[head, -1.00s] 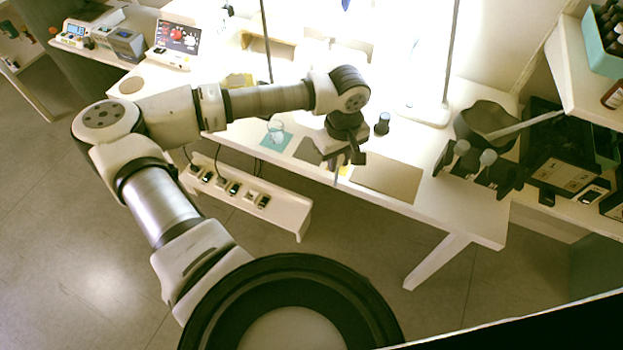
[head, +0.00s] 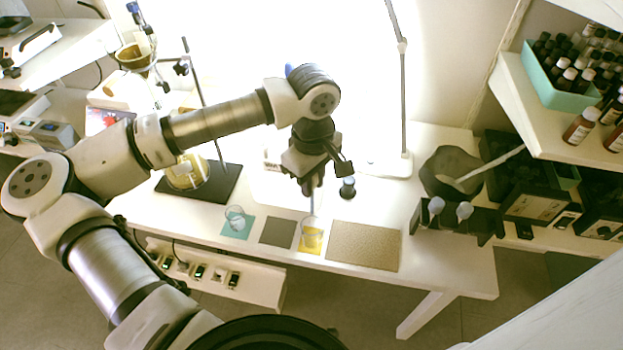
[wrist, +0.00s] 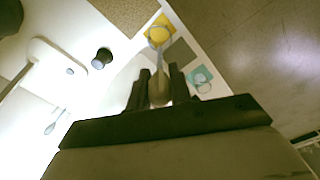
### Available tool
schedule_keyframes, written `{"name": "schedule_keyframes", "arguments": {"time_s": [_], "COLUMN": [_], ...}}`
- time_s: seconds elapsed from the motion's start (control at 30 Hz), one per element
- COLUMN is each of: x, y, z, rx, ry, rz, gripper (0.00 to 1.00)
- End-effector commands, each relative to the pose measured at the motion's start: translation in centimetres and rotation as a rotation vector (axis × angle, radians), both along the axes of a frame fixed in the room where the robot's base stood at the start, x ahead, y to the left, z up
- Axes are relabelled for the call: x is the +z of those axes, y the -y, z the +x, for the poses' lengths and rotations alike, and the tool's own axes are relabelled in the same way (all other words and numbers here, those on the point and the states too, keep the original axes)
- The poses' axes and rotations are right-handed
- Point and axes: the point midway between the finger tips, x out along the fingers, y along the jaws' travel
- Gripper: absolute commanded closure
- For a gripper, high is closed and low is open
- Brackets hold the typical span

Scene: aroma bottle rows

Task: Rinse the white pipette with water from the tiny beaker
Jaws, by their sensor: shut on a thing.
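My gripper (head: 312,190) is shut on a pipette (head: 311,204), which hangs nearly upright. The pipette's lower end is at or just above a small clear glass beaker (head: 312,228) on a yellow mat (head: 310,246); I cannot tell whether the tip is inside. Another small clear beaker (head: 235,214) stands on a teal mat (head: 234,232) to the left. In the wrist view the yellow mat (wrist: 159,32) and teal mat (wrist: 201,76) lie beyond the fingers. Which beaker is the tiny one is unclear.
A bare grey mat (head: 278,233) lies between the two beakers, and a tan board (head: 362,246) lies to the right. A black rack (head: 486,222) holds two pale-bulbed pipettes. A lamp stands at the back.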

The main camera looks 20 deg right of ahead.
Motion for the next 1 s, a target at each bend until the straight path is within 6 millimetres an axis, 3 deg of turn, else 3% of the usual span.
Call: {"name": "schedule_keyframes", "arguments": {"time_s": [0.37, 1.0], "x": [-0.3, -3.8], "y": [0.0, 0.0], "z": [0.0, 0.0], "rx": [-0.001, -0.001], "ry": [0.001, 0.001], "rz": [0.0, 0.0], "gripper": [0.85, 0.85]}}
